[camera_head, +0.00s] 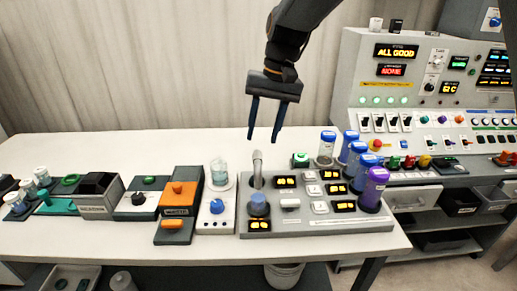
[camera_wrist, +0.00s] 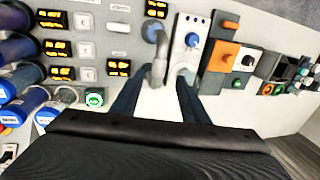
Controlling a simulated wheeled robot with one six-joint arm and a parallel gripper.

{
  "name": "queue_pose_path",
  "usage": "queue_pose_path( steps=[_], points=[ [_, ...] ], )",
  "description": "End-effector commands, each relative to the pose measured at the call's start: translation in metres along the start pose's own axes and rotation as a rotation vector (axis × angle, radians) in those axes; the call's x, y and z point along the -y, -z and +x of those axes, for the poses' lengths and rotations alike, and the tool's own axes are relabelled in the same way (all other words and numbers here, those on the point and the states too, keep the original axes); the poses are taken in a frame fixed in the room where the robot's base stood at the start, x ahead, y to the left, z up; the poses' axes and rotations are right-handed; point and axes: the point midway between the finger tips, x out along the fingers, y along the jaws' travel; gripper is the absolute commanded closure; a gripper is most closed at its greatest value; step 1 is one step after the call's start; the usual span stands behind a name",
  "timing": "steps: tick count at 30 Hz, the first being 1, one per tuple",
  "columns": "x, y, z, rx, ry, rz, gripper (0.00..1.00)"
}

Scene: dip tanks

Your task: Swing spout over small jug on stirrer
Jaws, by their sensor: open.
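The grey spout (camera_head: 257,168) stands up from the dispensing panel, left of its displays. It is beside the small clear jug (camera_head: 219,174), not over it. The jug sits on the white stirrer (camera_head: 215,222) with a blue knob. My gripper (camera_head: 263,140) is open and empty, pointing down above the spout. In the wrist view the spout (camera_wrist: 157,69) shows between the fingertips (camera_wrist: 159,82), with no clear contact. The jug (camera_wrist: 186,73) is partly hidden by the right finger there, beside the stirrer's blue knob (camera_wrist: 192,40).
The grey panel (camera_head: 318,226) bears lit displays and a blue-topped container (camera_head: 258,204) in front of the spout. Several blue bottles and a purple bottle (camera_head: 374,188) stand at its right. An orange and black device (camera_head: 180,205) is left of the stirrer.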

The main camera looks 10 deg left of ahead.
Motion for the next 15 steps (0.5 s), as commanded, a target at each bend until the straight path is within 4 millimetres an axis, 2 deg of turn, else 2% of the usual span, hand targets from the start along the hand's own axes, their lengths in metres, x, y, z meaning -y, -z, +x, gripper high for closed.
queue_pose_path(
  steps=[9, 15],
  points=[
    [-0.001, -0.002, 0.048, 0.002, -0.002, 0.001, 0.59],
    [-0.001, -0.001, 0.064, 0.0, -0.002, 0.001, 0.59]
  ],
)
